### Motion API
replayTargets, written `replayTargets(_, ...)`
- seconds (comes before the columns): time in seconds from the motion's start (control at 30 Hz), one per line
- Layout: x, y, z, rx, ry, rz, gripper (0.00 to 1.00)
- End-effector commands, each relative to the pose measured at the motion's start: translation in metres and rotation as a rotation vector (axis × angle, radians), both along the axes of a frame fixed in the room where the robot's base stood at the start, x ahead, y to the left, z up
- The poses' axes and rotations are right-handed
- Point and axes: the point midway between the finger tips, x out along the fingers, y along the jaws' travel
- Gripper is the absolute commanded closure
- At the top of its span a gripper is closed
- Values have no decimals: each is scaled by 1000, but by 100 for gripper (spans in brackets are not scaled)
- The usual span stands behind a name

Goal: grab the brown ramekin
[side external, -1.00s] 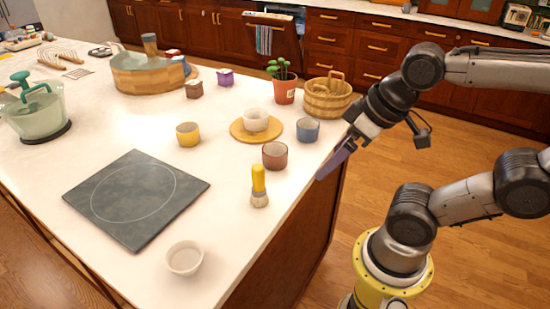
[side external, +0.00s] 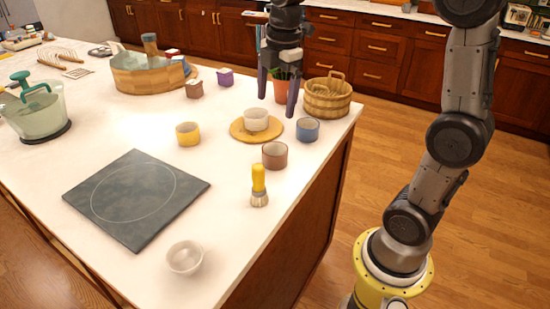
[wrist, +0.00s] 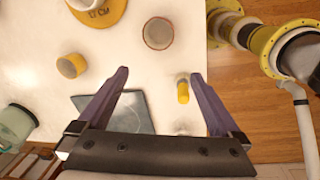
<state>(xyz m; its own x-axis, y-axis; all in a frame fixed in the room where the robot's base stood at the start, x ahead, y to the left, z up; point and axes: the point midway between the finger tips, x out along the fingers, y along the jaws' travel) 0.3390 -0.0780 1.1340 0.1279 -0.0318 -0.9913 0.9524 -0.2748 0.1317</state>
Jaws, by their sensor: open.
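The brown ramekin (side external: 275,155) stands upright on the white counter, between the blue ramekin and the yellow-handled brush in the side view. In the wrist view the brown ramekin (wrist: 158,33) shows from above, beyond the fingertips and roughly centred between them. My gripper (side external: 277,105) points down over the counter with its purple fingers spread and nothing between them. In the wrist view my gripper (wrist: 159,74) is also open and empty. It is above and apart from the ramekin.
A blue ramekin (side external: 307,130), a round wooden board (side external: 242,133) with a white ramekin (side external: 256,119), and a brush (side external: 259,187) stand close by. A yellow ramekin (side external: 188,134) and dark slab (side external: 136,199) lie left. A potted plant (side external: 281,91) and wooden bucket (side external: 327,97) stand behind.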

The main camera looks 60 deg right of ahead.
Motion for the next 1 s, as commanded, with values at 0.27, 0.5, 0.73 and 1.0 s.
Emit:
replayTargets(0.27, 18, -27, -39, 24, 92, -63, 0)
replayTargets(0.5, 17, -28, -77, 25, 96, -67, 0)
replayTargets(0.73, 19, -29, -113, 24, 92, -67, 0)
replayTargets(1.0, 19, -29, -133, 24, 92, -67, 0)
